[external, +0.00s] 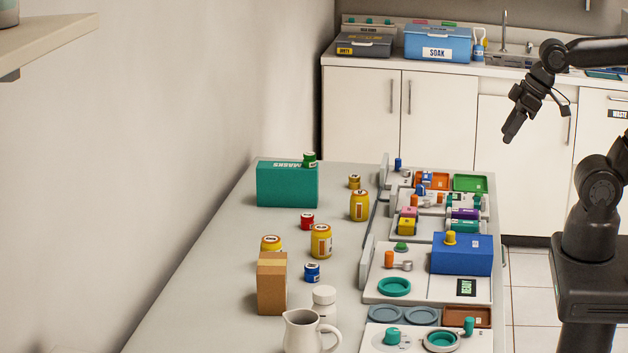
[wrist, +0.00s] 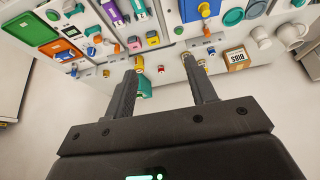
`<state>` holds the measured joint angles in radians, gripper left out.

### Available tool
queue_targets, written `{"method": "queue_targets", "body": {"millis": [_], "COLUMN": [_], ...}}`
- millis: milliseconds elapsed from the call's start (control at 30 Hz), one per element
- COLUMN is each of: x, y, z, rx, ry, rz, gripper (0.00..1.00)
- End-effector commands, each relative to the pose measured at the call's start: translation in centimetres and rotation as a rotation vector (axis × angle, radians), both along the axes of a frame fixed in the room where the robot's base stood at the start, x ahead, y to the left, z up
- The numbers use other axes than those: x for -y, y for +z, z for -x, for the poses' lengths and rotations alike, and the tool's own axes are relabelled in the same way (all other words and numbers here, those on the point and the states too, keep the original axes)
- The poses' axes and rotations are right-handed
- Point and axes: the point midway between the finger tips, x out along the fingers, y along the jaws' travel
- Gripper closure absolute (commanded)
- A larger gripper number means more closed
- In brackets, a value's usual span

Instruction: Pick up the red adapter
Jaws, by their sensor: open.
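A small red cylinder with a pale label (external: 307,222) stands on the grey table between a teal box and the yellow jars. It is the only clearly red piece I make out, and I cannot tell for certain that it is the red adapter. In the wrist view a small red piece (wrist: 161,69) shows between my fingers, far beyond them. My gripper (external: 509,138) hangs in the air right of the table, well away from the red piece. In the wrist view my gripper (wrist: 163,60) has its fingers wide apart with nothing between them.
The teal box (external: 287,187) carries a small green can. Yellow jars (external: 321,241), a blue can (external: 312,272), a brown box (external: 271,285) and a white pitcher (external: 303,331) stand on the table. Trays with coloured parts line its right side, including a blue box (external: 461,256).

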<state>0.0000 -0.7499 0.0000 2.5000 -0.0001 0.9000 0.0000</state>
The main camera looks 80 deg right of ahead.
Motion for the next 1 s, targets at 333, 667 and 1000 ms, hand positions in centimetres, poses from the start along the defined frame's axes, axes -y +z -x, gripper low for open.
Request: {"method": "queue_targets", "body": {"millis": [333, 667, 1000], "x": [0.0, 0.1, 0.6], "y": [0.0, 0.5, 1.4], "z": [0.0, -1.7, -11.8], "rx": [0.000, -0.007, -0.033], "ry": [0.000, 0.007, 0.056], "rz": [0.000, 0.008, 0.044], "gripper": [0.44, 0.44, 0.44]}}
